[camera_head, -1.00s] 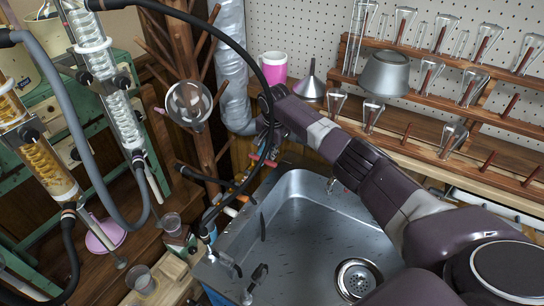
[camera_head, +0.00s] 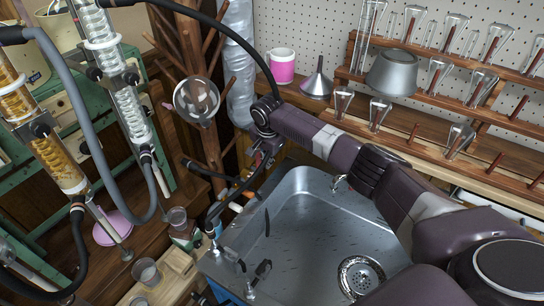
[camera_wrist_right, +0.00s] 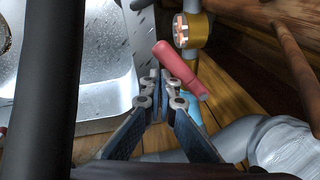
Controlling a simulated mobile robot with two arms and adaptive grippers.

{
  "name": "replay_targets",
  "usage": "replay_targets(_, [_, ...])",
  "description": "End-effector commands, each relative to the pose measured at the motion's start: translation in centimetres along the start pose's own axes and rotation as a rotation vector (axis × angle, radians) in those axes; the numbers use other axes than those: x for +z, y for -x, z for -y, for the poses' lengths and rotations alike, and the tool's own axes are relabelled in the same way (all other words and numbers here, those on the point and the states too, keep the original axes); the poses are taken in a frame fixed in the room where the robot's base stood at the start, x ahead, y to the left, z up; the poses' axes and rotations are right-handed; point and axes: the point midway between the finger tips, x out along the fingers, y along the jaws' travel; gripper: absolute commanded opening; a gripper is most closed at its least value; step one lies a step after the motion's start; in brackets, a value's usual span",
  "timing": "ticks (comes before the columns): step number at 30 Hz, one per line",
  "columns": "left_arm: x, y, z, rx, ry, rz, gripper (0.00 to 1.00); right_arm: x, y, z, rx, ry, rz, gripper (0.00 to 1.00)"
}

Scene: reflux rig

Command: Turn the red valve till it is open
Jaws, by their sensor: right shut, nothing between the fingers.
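The red valve handle (camera_wrist_right: 179,70) shows in the right wrist view as a slanted red bar beside a brass fitting (camera_wrist_right: 190,29) and a blue pipe (camera_wrist_right: 191,117). My right gripper (camera_wrist_right: 161,77) is shut and empty, its fingertips close to the handle's left side in the picture. I cannot tell whether they touch it. In the head view my right gripper (camera_head: 258,165) points down at the far left corner of the sink and largely hides the handle there. My left gripper is not in view.
The metal sink (camera_head: 310,232) lies below my right arm. A dark hose arches over this corner. A wooden drying rack (camera_head: 185,40), a pink mug (camera_head: 282,68) and a funnel (camera_head: 317,84) stand nearby. Glass condensers (camera_head: 132,115) stand at the left.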

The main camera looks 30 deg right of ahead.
Motion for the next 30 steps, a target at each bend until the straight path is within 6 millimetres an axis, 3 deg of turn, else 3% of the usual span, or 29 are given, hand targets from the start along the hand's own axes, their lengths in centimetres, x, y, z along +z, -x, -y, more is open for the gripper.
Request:
replay_targets(6, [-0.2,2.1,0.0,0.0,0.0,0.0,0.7,1.7,0.5,0.9,0.0,0.001,0.005,0.0])
replay_targets(16, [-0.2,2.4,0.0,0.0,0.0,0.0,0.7,3.4,0.1,2.8,-0.003,0.002,0.002,0.0])
replay_targets(23, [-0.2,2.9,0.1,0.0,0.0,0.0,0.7,3.3,0.5,3.0,-0.002,0.0,0.001,0.0])
replay_targets(30, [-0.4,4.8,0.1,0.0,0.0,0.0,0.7,2.8,2.0,2.9,-0.002,0.0,0.0,0.0])
